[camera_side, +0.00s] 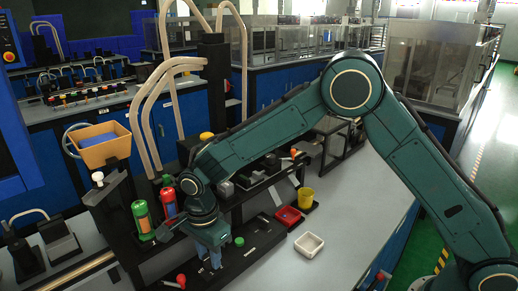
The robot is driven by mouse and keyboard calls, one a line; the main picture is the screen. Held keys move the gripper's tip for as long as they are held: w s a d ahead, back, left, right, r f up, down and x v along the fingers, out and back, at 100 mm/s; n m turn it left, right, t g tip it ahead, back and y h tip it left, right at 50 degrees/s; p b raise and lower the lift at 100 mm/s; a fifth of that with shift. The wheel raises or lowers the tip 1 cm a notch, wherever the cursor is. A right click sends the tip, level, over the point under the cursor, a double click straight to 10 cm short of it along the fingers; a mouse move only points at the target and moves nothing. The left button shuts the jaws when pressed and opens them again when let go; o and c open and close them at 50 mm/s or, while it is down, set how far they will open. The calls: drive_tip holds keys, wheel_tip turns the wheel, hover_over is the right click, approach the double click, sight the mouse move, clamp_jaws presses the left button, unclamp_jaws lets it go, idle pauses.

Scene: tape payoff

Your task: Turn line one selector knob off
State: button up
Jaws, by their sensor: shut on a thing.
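My gripper (213,260) points down at the dark panel (262,237) at the lower middle of the picture. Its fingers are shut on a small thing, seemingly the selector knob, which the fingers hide. Which way the knob is turned cannot be seen. A green round knob or button (239,241) sits on the panel just right of the gripper. A red-topped knob or lever (181,280) stands to the lower left, apart from the gripper.
A green cylinder (142,216) and a red one (168,198) stand close left of my wrist. A red tray (288,216), white tray (309,244) and yellow cup (305,198) lie to the right. An orange bin (104,146) stands upper left. The grey bench is clear at right.

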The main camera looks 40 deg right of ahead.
drive_tip(key=o, duration=1)
drive_tip(key=shift+c, duration=0.2)
wheel_tip(320, 180, up, 14)
drive_tip(key=shift+w, duration=0.15)
